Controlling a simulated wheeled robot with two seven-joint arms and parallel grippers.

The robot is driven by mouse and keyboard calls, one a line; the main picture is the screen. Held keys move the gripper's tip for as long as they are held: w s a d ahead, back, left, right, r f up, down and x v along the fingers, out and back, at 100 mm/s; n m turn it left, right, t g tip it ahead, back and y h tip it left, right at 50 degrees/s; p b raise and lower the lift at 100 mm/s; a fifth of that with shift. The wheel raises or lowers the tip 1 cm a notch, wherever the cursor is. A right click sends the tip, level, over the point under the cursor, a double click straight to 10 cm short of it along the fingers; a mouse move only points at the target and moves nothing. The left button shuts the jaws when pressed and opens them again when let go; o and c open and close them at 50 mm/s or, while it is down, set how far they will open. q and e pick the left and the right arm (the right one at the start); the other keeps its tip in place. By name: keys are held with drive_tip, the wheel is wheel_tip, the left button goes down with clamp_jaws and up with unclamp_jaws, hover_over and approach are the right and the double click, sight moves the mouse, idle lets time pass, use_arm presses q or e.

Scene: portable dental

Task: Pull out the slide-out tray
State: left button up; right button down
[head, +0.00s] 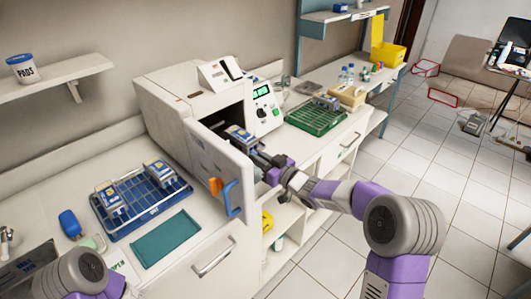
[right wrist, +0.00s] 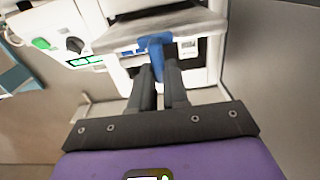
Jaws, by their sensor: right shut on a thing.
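The white sterilizer (head: 175,105) stands on the counter with its door (head: 218,165) swung open, showing an orange catch and a blue door handle. The slide-out tray is at the chamber mouth, largely hidden behind the door and my arm; a blue-and-white pack (head: 238,134) shows there. In the right wrist view the pale tray (right wrist: 150,30) has a blue front tab (right wrist: 156,42). My right gripper (head: 262,160), also in the right wrist view (right wrist: 160,68), is shut on this tab. My left gripper is out of view; only part of my left arm shows at lower left.
A blue wire basket (head: 145,213) with packs and a teal cloth (head: 166,238) lie on the counter left of the door. A green rack (head: 316,118) stands right of the sterilizer. The open door is close to my right gripper. Tiled floor at right is mostly clear.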

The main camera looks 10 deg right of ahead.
drive_tip(key=shift+s+d, duration=0.2)
drive_tip(key=shift+s, duration=0.15)
drive_tip(key=c, duration=1.1)
unclamp_jaws()
drive_tip(key=shift+s+d, duration=0.1)
drive_tip(key=p+v, duration=0.1)
drive_tip(key=v, duration=0.6)
drive_tip(key=shift+s, duration=0.2)
drive_tip(key=shift+d, duration=0.1)
